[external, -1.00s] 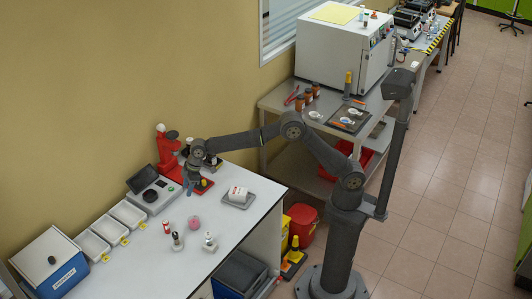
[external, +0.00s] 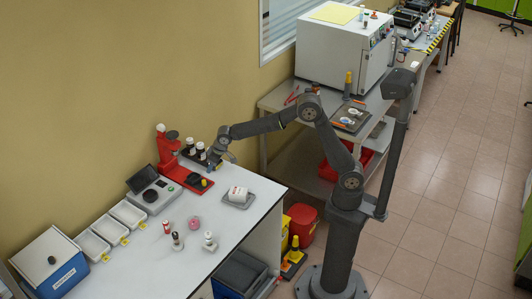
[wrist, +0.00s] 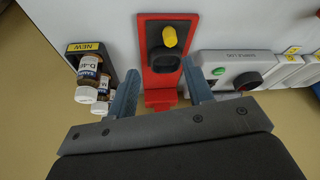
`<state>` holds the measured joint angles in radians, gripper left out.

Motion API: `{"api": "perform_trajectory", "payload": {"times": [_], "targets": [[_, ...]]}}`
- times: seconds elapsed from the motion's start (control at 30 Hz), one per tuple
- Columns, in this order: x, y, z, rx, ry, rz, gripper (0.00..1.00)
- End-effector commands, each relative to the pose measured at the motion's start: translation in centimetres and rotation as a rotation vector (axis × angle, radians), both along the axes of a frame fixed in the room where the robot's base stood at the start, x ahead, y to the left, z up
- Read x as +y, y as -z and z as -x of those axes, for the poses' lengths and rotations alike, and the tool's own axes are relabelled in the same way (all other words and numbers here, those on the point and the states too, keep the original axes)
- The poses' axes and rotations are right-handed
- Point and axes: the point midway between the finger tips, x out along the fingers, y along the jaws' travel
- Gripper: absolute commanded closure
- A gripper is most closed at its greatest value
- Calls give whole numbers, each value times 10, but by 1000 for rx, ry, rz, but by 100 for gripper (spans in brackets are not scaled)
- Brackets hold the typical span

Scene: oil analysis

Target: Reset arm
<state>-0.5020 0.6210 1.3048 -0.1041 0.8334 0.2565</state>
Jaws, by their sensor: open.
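My gripper (external: 228,157) is open and empty above the far right part of the white bench, just right of the dark rack of bottles. In the wrist view its two blue-grey fingers (wrist: 159,66) are spread apart with nothing between them. Beyond the fingers is a red stand (wrist: 151,90) with a dark round opening and a yellow knob (wrist: 170,36). The stand also shows in the external view (external: 173,170). My arm reaches from its base to the bench with its elbow raised over the grey rear table.
Labelled bottles (wrist: 88,71) stand in a dark rack marked NEW (wrist: 84,47), close left of the fingers. A grey instrument (wrist: 232,62) is at the right. The external view shows a grey tray (external: 247,200) with a white item, small bottles (external: 177,240) and white trays (external: 93,245).

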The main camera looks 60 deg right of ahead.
Motion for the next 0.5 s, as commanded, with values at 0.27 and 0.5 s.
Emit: {"api": "perform_trajectory", "payload": {"times": [0.27, 0.5], "targets": [[45, 29, 4, 1, 4, 0, 53], [71, 43, 5, 0, 3, 0, 53]]}}
